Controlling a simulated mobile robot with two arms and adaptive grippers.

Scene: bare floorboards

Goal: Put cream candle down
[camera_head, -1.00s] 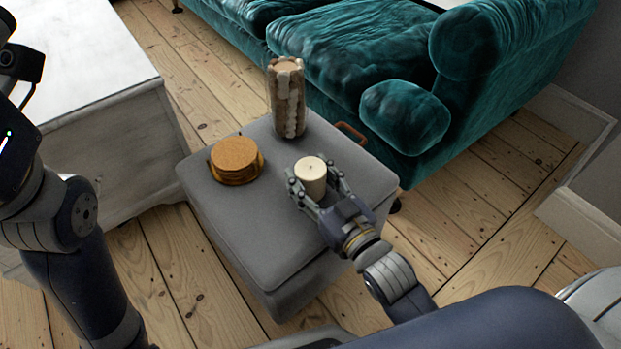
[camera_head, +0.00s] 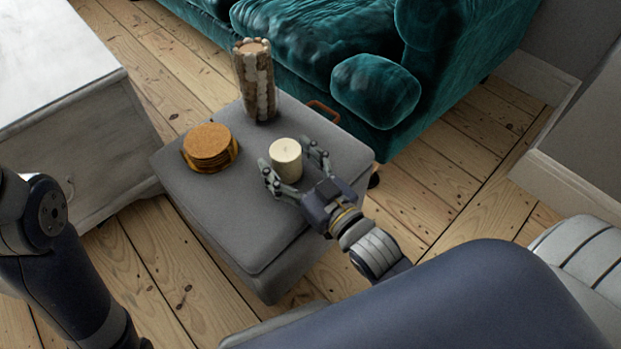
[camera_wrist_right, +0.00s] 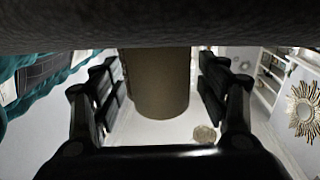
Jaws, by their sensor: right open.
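The cream candle (camera_head: 286,159) stands upright on the grey ottoman (camera_head: 225,222), near its right side. My right gripper (camera_head: 290,158) is open around the candle, with one finger on each side. In the right wrist view the candle (camera_wrist_right: 158,88) looks dark and sits between the two fingers, with a gap on both sides. That view is upside down, with the ottoman's top (camera_wrist_right: 160,28) along the upper edge. My left arm shows at the lower left of the head view, but its gripper is out of frame.
A stack of cork coasters (camera_head: 210,146) lies to the left of the candle. A tall wooden holder (camera_head: 256,82) stands at the ottoman's far corner. A teal sofa (camera_head: 320,52) is behind, and a white cabinet (camera_head: 62,120) is at left. The ottoman's front part is clear.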

